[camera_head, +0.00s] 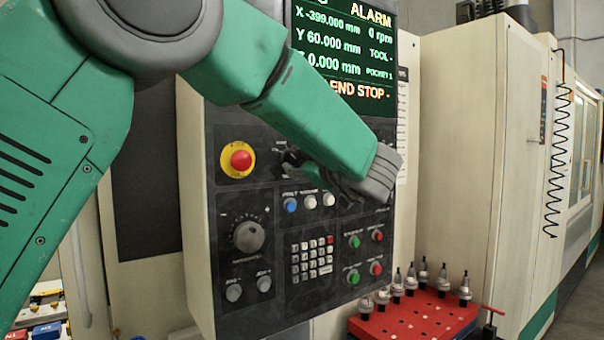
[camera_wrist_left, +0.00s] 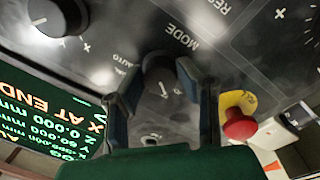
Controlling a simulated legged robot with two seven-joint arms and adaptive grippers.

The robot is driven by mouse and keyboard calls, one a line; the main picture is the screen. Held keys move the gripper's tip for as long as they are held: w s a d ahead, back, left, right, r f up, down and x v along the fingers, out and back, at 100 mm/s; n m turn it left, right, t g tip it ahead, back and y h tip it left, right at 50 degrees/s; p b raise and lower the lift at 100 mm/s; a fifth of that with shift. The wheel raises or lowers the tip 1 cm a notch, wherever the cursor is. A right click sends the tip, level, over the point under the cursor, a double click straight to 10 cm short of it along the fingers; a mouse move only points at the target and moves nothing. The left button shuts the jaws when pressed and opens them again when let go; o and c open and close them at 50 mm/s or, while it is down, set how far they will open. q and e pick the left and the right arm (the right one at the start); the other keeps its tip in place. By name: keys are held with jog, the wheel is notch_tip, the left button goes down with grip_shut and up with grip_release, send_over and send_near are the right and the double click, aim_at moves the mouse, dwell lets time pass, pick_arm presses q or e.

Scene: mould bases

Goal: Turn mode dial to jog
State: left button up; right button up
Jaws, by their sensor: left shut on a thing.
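The mode dial (camera_wrist_left: 160,72) is a dark round knob on the black control panel, beside the printed word MODE in the left wrist view. A white pointer mark shows on its lower part there, toward the palm side. AUTO is printed to its left; I cannot read a jog label. My left gripper (camera_wrist_left: 160,82) has one finger on each side of the dial and is shut on it. In the head view my left gripper (camera_head: 308,167) reaches the panel right of the emergency stop, and my arm and wrist largely hide the dial. My right gripper is not in view.
A red emergency stop button (camera_head: 241,160) on a yellow ring sits close left of the dial. The screen (camera_head: 345,50) reads ALARM and END STOP. Below are coloured buttons, a keypad (camera_head: 312,260) and a large knob (camera_head: 248,237). A red tool rack (camera_head: 415,318) stands lower right.

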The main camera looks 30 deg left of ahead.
pick_arm(q)
jog(key=shift+a+r+n+b, duration=0.15)
jog(key=shift+r+n+b, duration=0.25)
jog(key=shift+n, duration=0.3)
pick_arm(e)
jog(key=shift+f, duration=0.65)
pick_arm(q)
jog(key=o, duration=1.1)
jog(key=shift+w+a+f, duration=0.1)
jog(key=shift+o, duration=0.2)
jog(key=shift+w+a+f, duration=0.1)
jog(key=shift+a+f, duration=0.2)
jog(key=shift+d, duration=0.1)
jog(key=v, duration=1.1)
jog(key=shift+d, duration=0.35)
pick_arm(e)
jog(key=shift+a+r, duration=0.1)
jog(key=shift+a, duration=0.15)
